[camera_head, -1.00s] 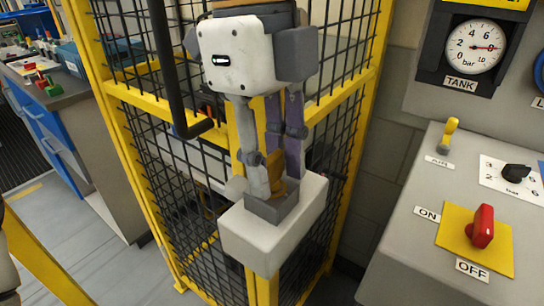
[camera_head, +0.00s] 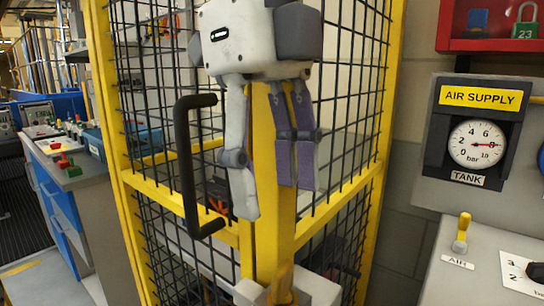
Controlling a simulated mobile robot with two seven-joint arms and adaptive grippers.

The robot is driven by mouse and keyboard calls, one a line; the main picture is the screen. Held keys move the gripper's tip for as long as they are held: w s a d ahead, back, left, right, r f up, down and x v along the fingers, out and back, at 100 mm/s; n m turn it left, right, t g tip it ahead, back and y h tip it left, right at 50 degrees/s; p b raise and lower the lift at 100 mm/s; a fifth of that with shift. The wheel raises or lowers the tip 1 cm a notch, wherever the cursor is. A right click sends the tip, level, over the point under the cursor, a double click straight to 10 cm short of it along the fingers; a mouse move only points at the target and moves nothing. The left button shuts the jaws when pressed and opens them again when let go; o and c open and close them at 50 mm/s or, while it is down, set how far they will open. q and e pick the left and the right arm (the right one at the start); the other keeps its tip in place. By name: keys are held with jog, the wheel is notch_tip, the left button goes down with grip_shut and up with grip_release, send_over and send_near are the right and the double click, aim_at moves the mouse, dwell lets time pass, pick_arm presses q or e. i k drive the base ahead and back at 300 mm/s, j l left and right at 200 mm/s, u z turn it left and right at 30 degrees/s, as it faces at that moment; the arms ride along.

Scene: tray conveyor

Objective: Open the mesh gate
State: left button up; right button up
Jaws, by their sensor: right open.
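The mesh gate (camera_head: 112,130) is a yellow frame with black wire mesh, at the centre left of the head view. A black U-shaped handle (camera_head: 184,155) stands out from it. The gate looks shut against the yellow corner post (camera_head: 264,150). My right gripper (camera_head: 277,200) hangs fingers-down in front of this post, to the right of the handle. Its fingers are apart and empty, with purple on the right one. A white box (camera_head: 318,290) with a brownish-yellow piece (camera_head: 281,284) sits on the post below the fingertips, partly cut off. My left gripper is out of view.
A grey air-supply panel (camera_head: 427,175) with a gauge stands to the right, and a grey console (camera_head: 470,285) with a yellow toggle is below it. A workbench (camera_head: 75,165) with blue drawers stands at the left.

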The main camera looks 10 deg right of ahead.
aim_at(202, 223)
jog(key=k+j, duration=0.2)
jog(key=k, duration=0.3)
jog(key=k+j, duration=0.15)
jog(key=k, duration=0.35)
